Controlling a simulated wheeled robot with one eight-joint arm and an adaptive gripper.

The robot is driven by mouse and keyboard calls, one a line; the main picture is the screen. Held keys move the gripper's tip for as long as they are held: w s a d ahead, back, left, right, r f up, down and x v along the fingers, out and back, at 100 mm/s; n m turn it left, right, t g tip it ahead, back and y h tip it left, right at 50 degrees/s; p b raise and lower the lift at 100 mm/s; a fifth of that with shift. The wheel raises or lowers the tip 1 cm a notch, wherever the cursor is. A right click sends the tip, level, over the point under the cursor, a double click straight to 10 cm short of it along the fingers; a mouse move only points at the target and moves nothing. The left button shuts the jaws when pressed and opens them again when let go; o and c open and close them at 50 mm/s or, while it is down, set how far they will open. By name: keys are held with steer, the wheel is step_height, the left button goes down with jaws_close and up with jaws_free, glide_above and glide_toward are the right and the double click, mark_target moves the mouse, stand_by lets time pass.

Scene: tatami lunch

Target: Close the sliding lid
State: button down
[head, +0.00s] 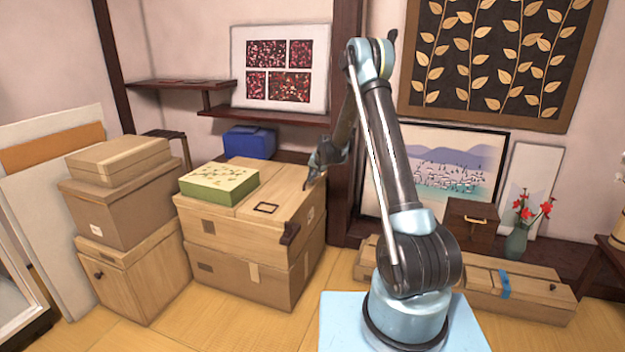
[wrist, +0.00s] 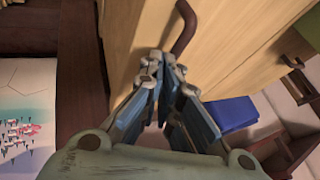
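A large light-wood box (head: 225,228) stands on another box in the middle of the head view. Its flat wooden top (head: 290,190) has a seam and a dark square outline, and I take part of it to be the sliding lid. I cannot tell how far the lid is open. In the wrist view, a curved dark-brown handle (wrist: 185,28) is on the wooden surface (wrist: 225,45), just beyond my fingertips. My gripper (wrist: 162,65) has a narrow gap between its fingers and holds nothing visible. In the head view, my gripper (head: 316,170) is by the top's back right edge.
A green patterned box (head: 220,184) lies on the wooden top's left part. A blue box (head: 250,142) stands behind. Stacked boxes (head: 118,190) stand to the left. A dark wooden post (head: 345,110) and framed pictures are close behind and right of my arm.

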steer(key=s+d+r+g+h, duration=0.1)
steer(key=s+d+r, duration=0.6)
steer(key=s+r, duration=0.2)
steer(key=s+d+r, duration=0.6)
steer(key=s+r, duration=0.3)
steer(key=s+d+r+n+h, duration=0.1)
steer(key=s+d+r, duration=0.15)
steer(key=s, duration=0.55)
steer(key=s+d+r, duration=0.2)
steer(key=s+d, duration=0.1)
steer(key=s, duration=0.4)
steer(key=s+d+f+g, duration=0.1)
steer(key=s+d+f, duration=0.1)
steer(key=s, duration=0.8)
steer(key=s+d+f+n+h, duration=0.1)
steer(key=s+d+f, duration=0.2)
steer(key=s, duration=0.6)
steer(key=s+d+f+g, duration=0.1)
steer(key=s+d+f, duration=0.1)
steer(key=s, duration=0.8)
steer(key=shift+s+d+f+n+g+h, duration=0.3)
steer(key=shift+f+h, duration=0.1)
steer(key=shift+f, duration=0.25)
